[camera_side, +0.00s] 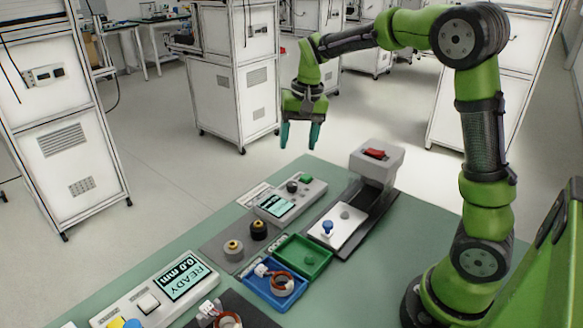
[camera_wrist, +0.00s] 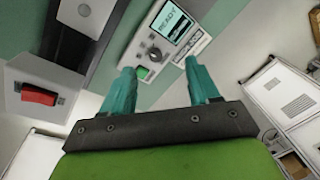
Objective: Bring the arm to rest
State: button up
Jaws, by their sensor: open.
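My gripper (camera_side: 300,136) hangs high above the far edge of the green table, pointing down, with its two teal fingers apart and nothing between them. In the wrist view my gripper (camera_wrist: 160,88) is also open and empty. My green and black arm reaches over from its base at the right. The fingers touch nothing.
On the green table (camera_side: 405,235) stand a press-like device with a red switch (camera_side: 375,153), a tester with a screen (camera_side: 275,206), a green tray (camera_side: 318,246), a blue tray (camera_side: 251,283) holding a copper-wound stator (camera_side: 284,285), and a READY display unit (camera_side: 184,279). Free air surrounds my gripper.

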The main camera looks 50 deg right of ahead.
jog(key=s+a+r+n+t, duration=0.2)
jog(key=s+a, duration=0.3)
jog(key=s, duration=0.4)
jog(key=s+a+r+n+t+y, duration=0.1)
jog(key=s+a+r+n+t, duration=0.1)
jog(key=s+a, duration=0.3)
jog(key=s+t, duration=0.1)
jog(key=s, duration=0.3)
jog(key=shift+s+a+r+n+t, duration=0.2)
jog(key=shift+a+n+t, duration=0.1)
jog(key=shift+t, duration=0.1)
